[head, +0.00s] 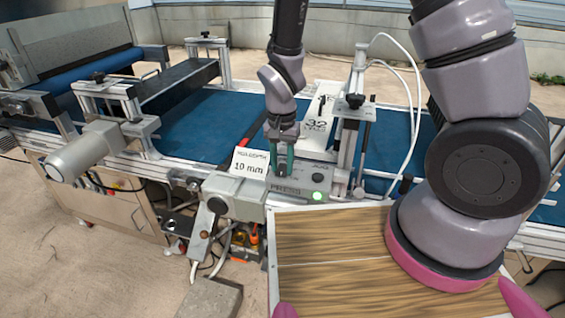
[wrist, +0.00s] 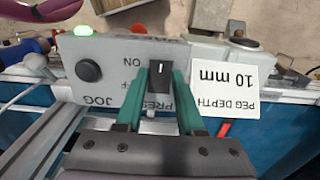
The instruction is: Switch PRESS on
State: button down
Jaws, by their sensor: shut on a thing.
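The grey control box (head: 300,193) carries the PRESS label and stands at the conveyor's near edge. In the wrist view the box (wrist: 112,50) appears upside down. The black PRESS switch (wrist: 160,78) has a white mark towards the picture's top, about level with the word ON. The OFF label is partly hidden by a finger. My gripper (head: 281,165) comes down over the box from above. In the wrist view my gripper (wrist: 162,74) has its green fingers on either side of the switch, shut on it.
A black JOG button (wrist: 89,70) and a lit green lamp (head: 318,196) share the box. A white "10 mm" peg depth card (head: 250,162) stands beside my fingers. The blue belt (head: 200,125) runs behind. A wooden board (head: 330,245) lies in front.

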aim_at(282, 172)
dwell(0.3)
jog(key=c, duration=0.5)
grip_release()
jog(key=r, duration=1)
jog(key=shift+s+a+r, duration=0.1)
jog(key=shift+s+r, duration=0.2)
jog(key=shift+r, duration=0.1)
